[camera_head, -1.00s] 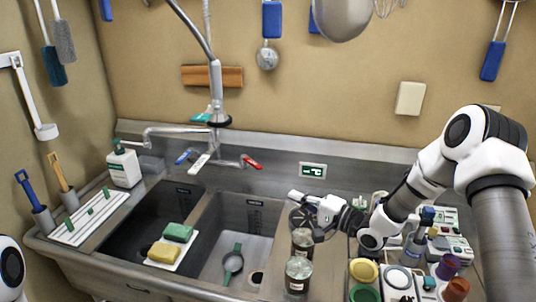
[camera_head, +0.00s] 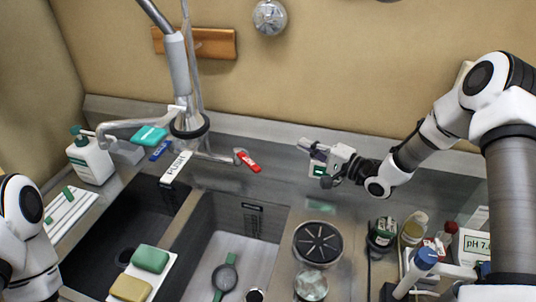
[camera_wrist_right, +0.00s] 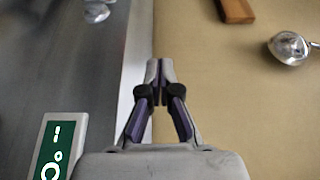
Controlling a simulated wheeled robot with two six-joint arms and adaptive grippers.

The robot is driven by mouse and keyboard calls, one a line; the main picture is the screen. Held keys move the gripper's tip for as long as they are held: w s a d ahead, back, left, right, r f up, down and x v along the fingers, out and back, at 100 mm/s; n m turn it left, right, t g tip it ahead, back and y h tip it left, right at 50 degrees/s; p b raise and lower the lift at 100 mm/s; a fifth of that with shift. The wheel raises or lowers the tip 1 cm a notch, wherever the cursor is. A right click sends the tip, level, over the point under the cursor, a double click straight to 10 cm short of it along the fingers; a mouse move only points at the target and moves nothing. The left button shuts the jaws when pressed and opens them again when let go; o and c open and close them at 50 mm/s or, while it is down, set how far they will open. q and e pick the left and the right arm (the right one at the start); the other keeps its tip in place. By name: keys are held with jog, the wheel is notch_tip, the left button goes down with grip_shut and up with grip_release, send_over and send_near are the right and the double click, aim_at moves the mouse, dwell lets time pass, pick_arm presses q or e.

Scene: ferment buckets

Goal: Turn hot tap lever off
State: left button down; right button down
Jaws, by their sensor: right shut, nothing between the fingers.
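The red tap lever (camera_head: 247,161) sits at the right end of the chrome tap body (camera_head: 212,156) on the back ledge of the sink. The blue lever (camera_head: 160,150) is at the left end, and a white lever marked PUSH (camera_head: 174,168) hangs between them. My right gripper (camera_head: 305,147) is shut and empty, to the right of the red lever and apart from it. In the right wrist view its fingertips (camera_wrist_right: 160,70) are together, with no lever in clear sight. My left arm shows at the left edge, but its gripper is out of view.
A temperature display (camera_wrist_right: 52,150) lies close to my right gripper in the wrist view. Two sink basins (camera_head: 235,235) lie in front of the tap.

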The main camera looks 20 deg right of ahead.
aim_at(246, 159)
notch_tip(246, 159, down, 10)
jog(key=b, duration=0.9)
jog(key=w+a+p, duration=0.4)
jog(key=w+a, duration=0.2)
jog(key=a, duration=0.3)
jog(key=shift+a+r, duration=0.25)
jog(key=shift+w, duration=0.15)
